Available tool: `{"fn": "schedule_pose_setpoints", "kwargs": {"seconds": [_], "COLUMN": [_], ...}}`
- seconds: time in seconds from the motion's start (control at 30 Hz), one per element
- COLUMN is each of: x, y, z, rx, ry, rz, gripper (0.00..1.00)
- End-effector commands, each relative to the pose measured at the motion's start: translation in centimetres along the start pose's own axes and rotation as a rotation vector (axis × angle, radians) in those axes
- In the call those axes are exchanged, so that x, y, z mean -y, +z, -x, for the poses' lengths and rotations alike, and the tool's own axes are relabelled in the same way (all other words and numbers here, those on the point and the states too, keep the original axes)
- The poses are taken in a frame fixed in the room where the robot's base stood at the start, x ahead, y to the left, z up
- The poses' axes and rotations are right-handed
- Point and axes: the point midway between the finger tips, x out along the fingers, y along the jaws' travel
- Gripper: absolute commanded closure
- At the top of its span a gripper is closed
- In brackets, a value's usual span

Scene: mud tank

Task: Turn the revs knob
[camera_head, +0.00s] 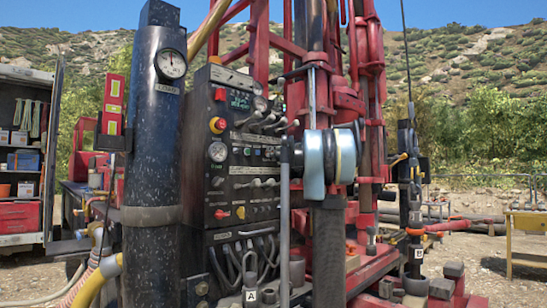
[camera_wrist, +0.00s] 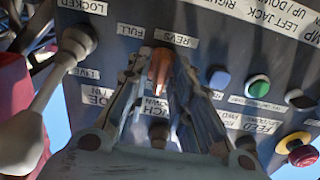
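The revs knob (camera_wrist: 160,68) is a small orange-brown lever-like knob on the grey control panel (camera_wrist: 235,60), just below the REVS label (camera_wrist: 176,39) in the wrist view. My gripper (camera_wrist: 159,62) has its two metal fingers on either side of the knob, tips close against it, and looks shut on it. In the head view the dark control panel (camera_head: 234,197) stands left of my pale blue arm link. The knob and my fingertips cannot be made out there.
Beside the knob are a blue button (camera_wrist: 218,77), a green button (camera_wrist: 257,86) and a red knob with a yellow base (camera_wrist: 297,148). A grey lever (camera_wrist: 62,75) sticks out at left. A black column (camera_head: 151,130) stands left of the panel, and the red rig mast (camera_head: 372,90) at right.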

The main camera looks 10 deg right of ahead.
Motion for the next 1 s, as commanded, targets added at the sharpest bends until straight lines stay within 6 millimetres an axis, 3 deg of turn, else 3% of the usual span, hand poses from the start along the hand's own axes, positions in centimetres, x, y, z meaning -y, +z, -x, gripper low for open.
{"fn": "schedule_pose_setpoints", "kwargs": {"seconds": [0.57, 1.0], "x": [-0.07, -0.26], "y": [0.0, 0.03], "z": [0.04, 0.05], "rx": [0.0, 0.0], "ry": [0.001, 0.002], "rz": [-0.068, -0.403], "gripper": [1.0, 1.0]}}
